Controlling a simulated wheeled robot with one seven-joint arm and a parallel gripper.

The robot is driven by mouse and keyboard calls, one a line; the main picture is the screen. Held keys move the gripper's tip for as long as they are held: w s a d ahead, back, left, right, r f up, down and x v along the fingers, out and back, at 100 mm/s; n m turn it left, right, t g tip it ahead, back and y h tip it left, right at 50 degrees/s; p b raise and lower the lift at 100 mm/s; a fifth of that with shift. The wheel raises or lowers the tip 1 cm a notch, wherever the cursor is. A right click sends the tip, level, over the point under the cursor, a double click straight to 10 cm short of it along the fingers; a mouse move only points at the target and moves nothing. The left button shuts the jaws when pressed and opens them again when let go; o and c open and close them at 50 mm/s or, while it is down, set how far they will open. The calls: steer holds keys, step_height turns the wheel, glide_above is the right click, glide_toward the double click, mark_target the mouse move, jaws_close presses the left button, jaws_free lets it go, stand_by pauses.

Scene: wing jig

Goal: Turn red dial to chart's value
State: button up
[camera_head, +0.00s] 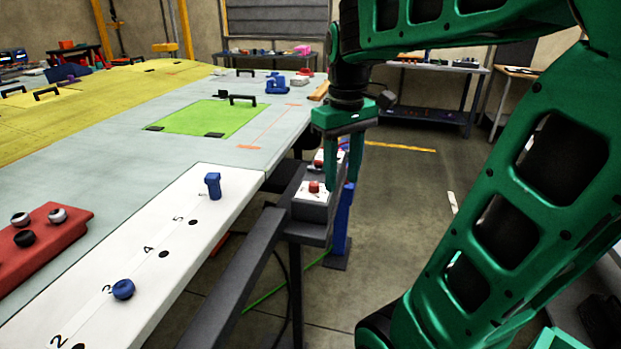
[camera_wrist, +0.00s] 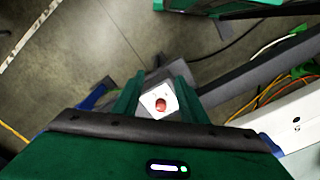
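A red dial (camera_head: 314,187) sits on top of a small white box (camera_head: 309,203) on a grey bracket beside the wing's edge. A second red knob (camera_head: 319,162) on a white box is partly hidden behind my gripper. My gripper (camera_head: 342,180) hangs pointing down, just right of the nearer dial in the head view. In the wrist view, a red dial (camera_wrist: 161,104) on a white box shows between the two spread fingers (camera_wrist: 156,90). The fingers appear apart from it, with nothing held. I cannot tell which dial this is, and no chart is readable.
A white strip (camera_head: 180,225) with printed numbers carries blue knobs (camera_head: 123,289). A red block (camera_head: 40,240) lies at left. A dark rail (camera_head: 240,280) runs along the wing's edge. A blue post (camera_head: 343,225) stands by the bracket. Open floor (camera_head: 400,190) lies to the right.

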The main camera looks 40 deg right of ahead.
mark_target(313, 183)
steer(key=w+a+r+n, duration=0.1)
steer(key=w+r+n, duration=0.4)
steer(key=w, duration=0.4)
steer(key=shift+m, duration=0.5)
steer(key=f, duration=1)
steer(key=shift+s, duration=0.25)
